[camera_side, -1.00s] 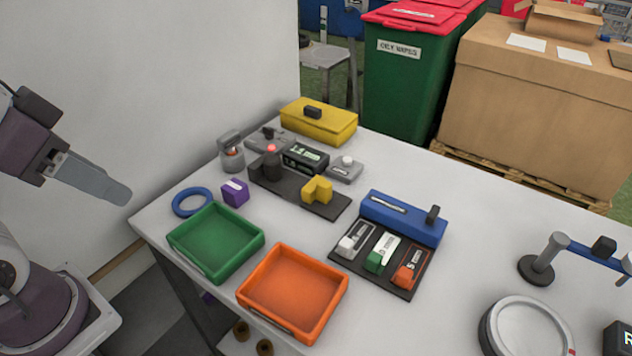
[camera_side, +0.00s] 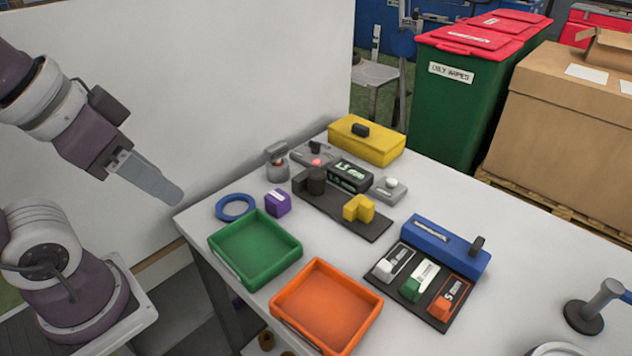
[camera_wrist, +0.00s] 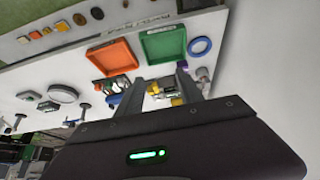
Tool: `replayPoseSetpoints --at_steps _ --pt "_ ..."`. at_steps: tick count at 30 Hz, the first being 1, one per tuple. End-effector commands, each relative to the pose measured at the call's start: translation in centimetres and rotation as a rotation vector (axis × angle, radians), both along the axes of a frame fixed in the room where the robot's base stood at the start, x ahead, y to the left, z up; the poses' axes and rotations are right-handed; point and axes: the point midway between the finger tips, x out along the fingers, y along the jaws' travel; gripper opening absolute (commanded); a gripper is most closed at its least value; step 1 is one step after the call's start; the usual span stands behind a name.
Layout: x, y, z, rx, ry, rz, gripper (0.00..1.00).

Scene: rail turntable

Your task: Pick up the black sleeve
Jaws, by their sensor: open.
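A short dark cylinder (camera_side: 316,180), which looks like the black sleeve, stands upright at the back left end of a black board (camera_side: 368,227). The board also carries a black display box (camera_side: 349,175) and a yellow stepped block (camera_side: 358,208). My gripper (camera_side: 172,194) is off the table's left corner in the side view, in the air and well away from the cylinder. In the wrist view my gripper (camera_wrist: 167,84) is open, its fingers apart, with the yellow block showing far off between them. I cannot make out the cylinder there.
A green tray (camera_side: 253,262), an orange tray (camera_side: 333,318), a blue ring (camera_side: 222,215) and a purple cube (camera_side: 278,203) lie nearest my gripper. A grey fixture (camera_side: 277,166), a grey red-button device (camera_side: 309,157) and a yellow box (camera_side: 365,150) stand behind. A blue block (camera_side: 450,252) is right.

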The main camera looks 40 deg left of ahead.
Motion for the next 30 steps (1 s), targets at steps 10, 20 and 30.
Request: replayPoseSetpoints --at_steps 10,20,30 --pt "0.7 0.6 -0.2 0.067 0.055 -0.058 0.43" --pt "14.4 4.9 -5.2 0.864 0.576 -0.821 0.43" --pt "28.8 -1.4 -17.2 1.637 0.877 -1.503 0.43"
